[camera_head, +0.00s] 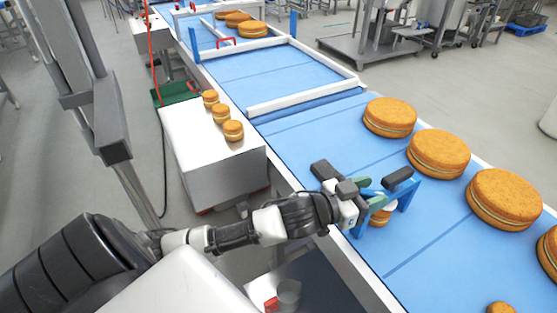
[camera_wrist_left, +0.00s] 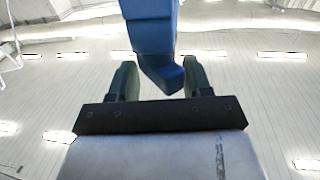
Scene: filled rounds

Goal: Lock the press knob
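A blue press frame (camera_head: 405,193) stands on the belt, with a black piece (camera_head: 398,178) at its top. I cannot tell for sure whether this piece is the press knob. A small filled round (camera_head: 380,219) sits beneath the frame with a white part above it, partly hidden. My left gripper (camera_head: 370,192) is at the frame, its green fingers apart. In the left wrist view a blue part (camera_wrist_left: 155,38) reaches down between the fingers (camera_wrist_left: 158,80), with a visible gap on the left side. My right gripper does not show.
Large filled rounds (camera_head: 438,153) line the right side of the blue conveyor (camera_head: 330,140). A white cabinet (camera_head: 195,140) with several small rounds (camera_head: 221,114) stands left of the belt. White guide rails (camera_head: 305,100) cross the belt farther back.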

